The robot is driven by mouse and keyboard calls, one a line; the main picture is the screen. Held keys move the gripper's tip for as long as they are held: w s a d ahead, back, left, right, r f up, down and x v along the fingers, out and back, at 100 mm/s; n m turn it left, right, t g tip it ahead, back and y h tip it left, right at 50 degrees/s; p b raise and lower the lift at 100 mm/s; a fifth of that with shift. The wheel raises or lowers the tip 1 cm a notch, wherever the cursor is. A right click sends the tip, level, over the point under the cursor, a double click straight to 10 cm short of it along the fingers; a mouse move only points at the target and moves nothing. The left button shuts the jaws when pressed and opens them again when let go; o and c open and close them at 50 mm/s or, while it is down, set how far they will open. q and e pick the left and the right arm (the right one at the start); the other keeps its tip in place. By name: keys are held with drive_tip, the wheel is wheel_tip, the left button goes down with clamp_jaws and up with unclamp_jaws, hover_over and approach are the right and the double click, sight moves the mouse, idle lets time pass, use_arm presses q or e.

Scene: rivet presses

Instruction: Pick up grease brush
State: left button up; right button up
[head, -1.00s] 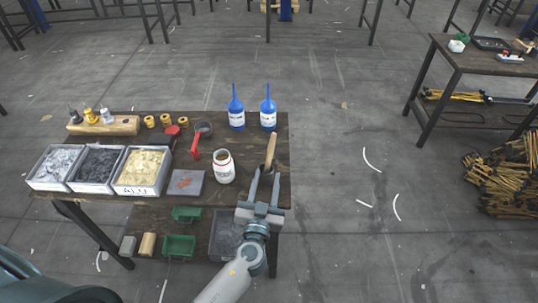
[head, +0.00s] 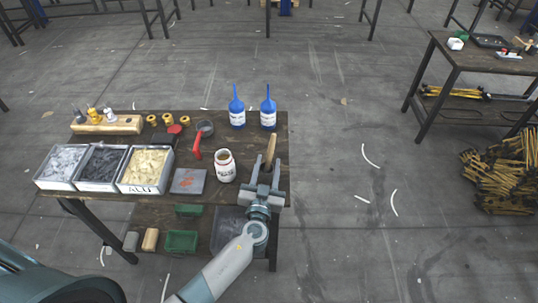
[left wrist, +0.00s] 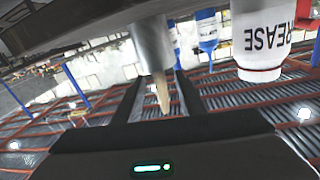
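The grease brush shows its wooden handle (head: 271,151) standing nearly upright near the right end of the table. Its lower part is hidden behind my left gripper (head: 267,172) in the head view. My left gripper is open, its two fingers apart on the near side of the handle. In the left wrist view, which is upside down, the wooden handle (left wrist: 163,95) and a grey metal cylinder (left wrist: 153,45) appear in line with the gap between the fingers (left wrist: 160,100). I cannot see finger contact. My right gripper is not in view.
A white grease jar (head: 225,167) stands just left of the gripper. Two blue bottles (head: 253,113) stand behind the brush. A red-handled tool (head: 197,146), a grey plate (head: 188,181) and bins of small parts (head: 146,170) lie left.

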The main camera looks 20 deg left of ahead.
use_arm(q)
drive_tip(key=shift+w, duration=0.4)
clamp_jaws()
wheel_tip(320, 180, up, 10)
drive_tip(key=p, duration=0.6)
idle(0.3)
idle(0.4)
